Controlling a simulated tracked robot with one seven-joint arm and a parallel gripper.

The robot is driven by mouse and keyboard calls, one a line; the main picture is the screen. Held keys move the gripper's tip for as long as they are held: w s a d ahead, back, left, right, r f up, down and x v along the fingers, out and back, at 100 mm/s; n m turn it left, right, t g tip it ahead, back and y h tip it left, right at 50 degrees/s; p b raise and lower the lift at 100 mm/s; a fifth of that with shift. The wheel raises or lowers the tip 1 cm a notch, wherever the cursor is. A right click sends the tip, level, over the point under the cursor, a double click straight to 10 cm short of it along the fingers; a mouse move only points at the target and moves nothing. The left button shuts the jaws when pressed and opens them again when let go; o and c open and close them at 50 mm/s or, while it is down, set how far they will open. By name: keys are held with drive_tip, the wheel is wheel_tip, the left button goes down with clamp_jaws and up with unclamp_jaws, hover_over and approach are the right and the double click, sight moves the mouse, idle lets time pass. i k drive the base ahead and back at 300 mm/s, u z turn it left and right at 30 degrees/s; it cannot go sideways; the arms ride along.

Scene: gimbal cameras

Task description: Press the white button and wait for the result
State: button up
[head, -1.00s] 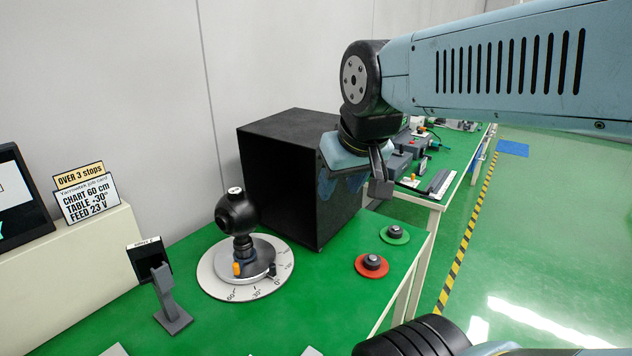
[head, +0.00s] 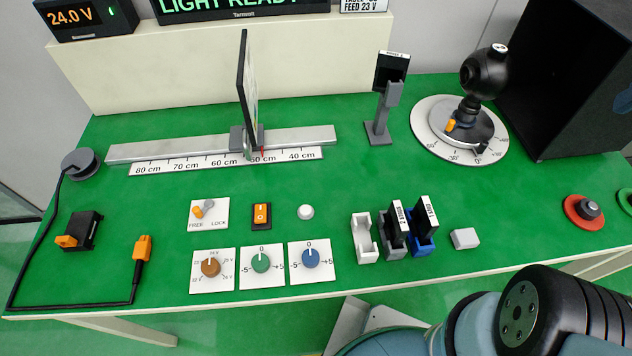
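A small round white button (head: 306,211) sits on the green bench top in the head view. It is right of the orange rocker switch (head: 261,215) and above the blue knob (head: 311,258). Nothing covers it. The display (head: 240,8) at the top, partly cut off, reads "LIGHT READY" in green. A second display (head: 84,15) reads 24.0 V. My gripper is outside the view; only part of my arm shows at the lower right.
An upright panel (head: 246,90) stands on a scaled rail (head: 300,139). A black ball-shaped head (head: 485,71) stands on a round dial plate. Slotted holders (head: 363,238) and a pale block (head: 465,238) lie right of the button. A cable (head: 42,240) runs along the left.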

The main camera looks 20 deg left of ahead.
sight(305, 211)
drive_tip(key=k, duration=0.45)
drive_tip(key=u, duration=0.9)
drive_tip(key=i, duration=0.3)
drive_tip(key=u, duration=0.55)
drive_tip(key=k, duration=0.8)
drive_tip(key=u, duration=0.15)
drive_tip(key=i, duration=0.6)
